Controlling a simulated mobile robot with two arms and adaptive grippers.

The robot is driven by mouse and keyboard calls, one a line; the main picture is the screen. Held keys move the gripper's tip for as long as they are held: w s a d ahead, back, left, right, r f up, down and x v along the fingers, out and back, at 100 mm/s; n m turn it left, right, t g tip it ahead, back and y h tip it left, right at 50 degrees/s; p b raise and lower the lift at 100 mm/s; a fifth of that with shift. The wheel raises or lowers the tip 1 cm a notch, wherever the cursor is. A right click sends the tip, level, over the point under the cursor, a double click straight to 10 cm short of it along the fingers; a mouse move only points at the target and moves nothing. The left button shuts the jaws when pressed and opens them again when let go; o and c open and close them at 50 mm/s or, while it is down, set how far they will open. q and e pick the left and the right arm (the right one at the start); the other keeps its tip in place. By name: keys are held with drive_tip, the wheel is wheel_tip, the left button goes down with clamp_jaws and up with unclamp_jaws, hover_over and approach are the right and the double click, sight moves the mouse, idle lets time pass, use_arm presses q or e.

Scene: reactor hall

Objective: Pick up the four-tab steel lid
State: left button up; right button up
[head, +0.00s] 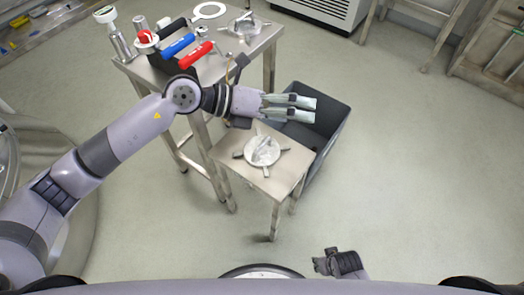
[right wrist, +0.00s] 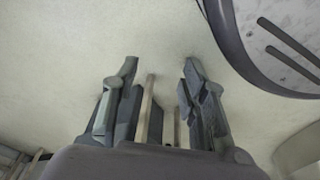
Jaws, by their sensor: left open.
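A round steel lid (head: 262,151) with four tabs around its rim lies on the small steel-topped table (head: 230,160). My left gripper (head: 312,109) is open and empty. In the picture it is above and to the right of the lid, over the dark bin; its height above the bin is hard to judge. My right gripper (head: 322,264) is low at the bottom of the head view, away from the lid. In the right wrist view its fingers (right wrist: 160,80) are apart with nothing between them.
A dark open bin (head: 335,150) stands beside the small table. The taller steel table (head: 262,42) behind holds another tabbed steel part (head: 246,27), a white ring (head: 209,10), and blue (head: 178,46) and red (head: 195,54) handles.

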use_arm(q)
drive_tip(key=w+a+f+m+y, duration=0.1)
drive_tip(key=w+a+f+y, duration=0.1)
drive_tip(key=a+f+y, duration=0.25)
drive_tip(key=t+y, duration=0.1)
drive_tip(key=y, duration=0.4)
approach(256, 142)
use_arm(e)
wheel_tip(256, 142, down, 4)
drive_tip(key=s, duration=0.2)
use_arm(q)
drive_tip(key=shift+d+f+b, duration=0.65)
drive_tip(key=shift+d, duration=0.1)
drive_tip(key=x, duration=0.3)
drive_tip(key=s+x, duration=0.1)
drive_tip(key=x, duration=0.1)
drive_tip(key=shift+d+f+b, duration=0.1)
drive_tip(key=shift+f+b, duration=0.15)
drive_tip(key=shift+b, duration=0.05)
drive_tip(key=shift+w+f, duration=0.15)
drive_tip(key=shift+f, duration=0.1)
use_arm(e)
drive_tip(key=w+r, duration=0.1)
drive_tip(key=r, duration=0.1)
drive_tip(key=w+r, duration=0.2)
drive_tip(key=shift+a+r, duration=0.1)
drive_tip(key=shift+r, duration=0.05)
use_arm(q)
drive_tip(key=shift+c, duration=0.2)
